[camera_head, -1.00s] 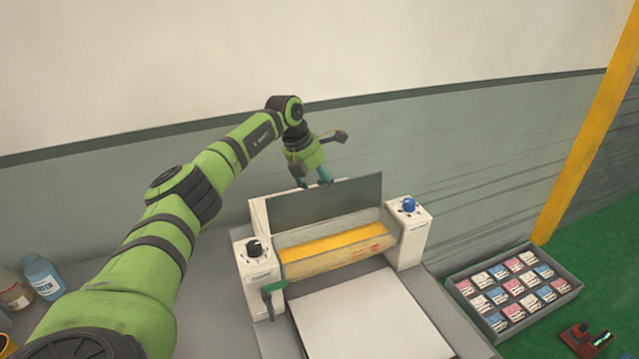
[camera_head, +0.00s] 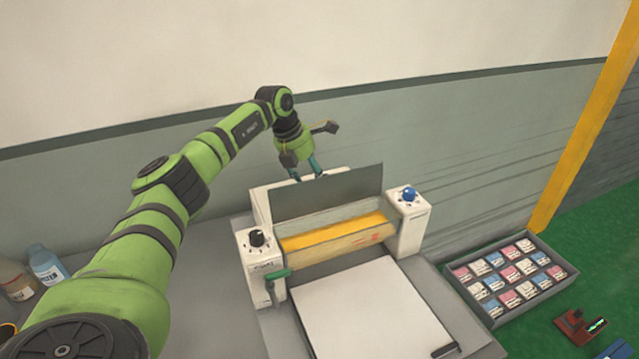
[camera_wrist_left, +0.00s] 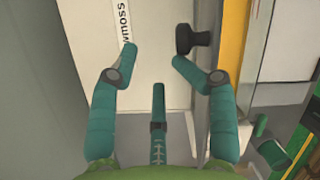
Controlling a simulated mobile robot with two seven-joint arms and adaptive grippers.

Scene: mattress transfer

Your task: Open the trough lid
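The trough lid (camera_head: 325,193) is a dark grey panel standing up, leaning slightly, behind the trough on the white machine. The trough (camera_head: 335,236) in front of it is uncovered and shows a yellow inside. My left gripper (camera_head: 308,174) is just behind the lid's upper edge, fingers pointing down. In the left wrist view the left gripper (camera_wrist_left: 154,57) is open, with nothing between its fingertips. A black T-shaped piece (camera_wrist_left: 195,40) shows beside its right fingertip. I cannot tell whether a finger touches the lid. My right gripper is not in view.
The machine has a black knob (camera_head: 257,238), a blue knob (camera_head: 409,194) and a green handle (camera_head: 278,274). A white sheet (camera_head: 365,315) lies in front. A grey tray (camera_head: 493,316) of small packs is at right, and bottles (camera_head: 45,264) stand at left.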

